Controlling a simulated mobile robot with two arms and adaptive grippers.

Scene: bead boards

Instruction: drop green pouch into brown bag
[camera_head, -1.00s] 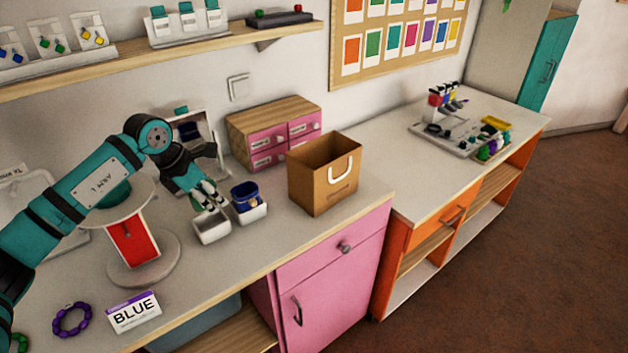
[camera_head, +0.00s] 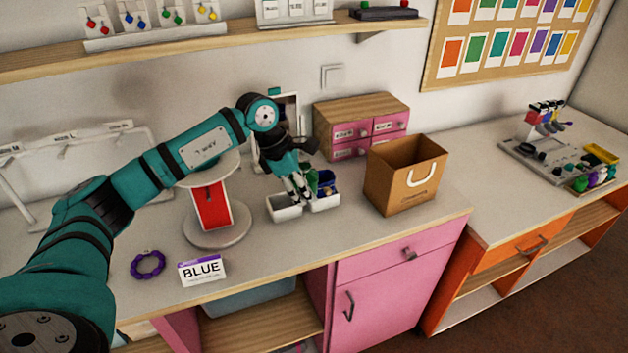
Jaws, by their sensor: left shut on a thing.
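My left gripper (camera_head: 302,192) reaches down over two small white open boxes on the counter, with its fingers shut. A bit of the green pouch (camera_head: 311,180) shows at the fingers; most of it is hidden behind them. The left white box (camera_head: 284,211) looks empty inside as far as I can see. My right gripper is not in view.
A pink drawer unit (camera_head: 362,124) stands behind the bag. A round stand with a red panel (camera_head: 211,208) is left of the boxes. A BLUE card (camera_head: 202,270) and purple beads (camera_head: 148,265) lie near the front edge. Counter between the boxes and bag is clear.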

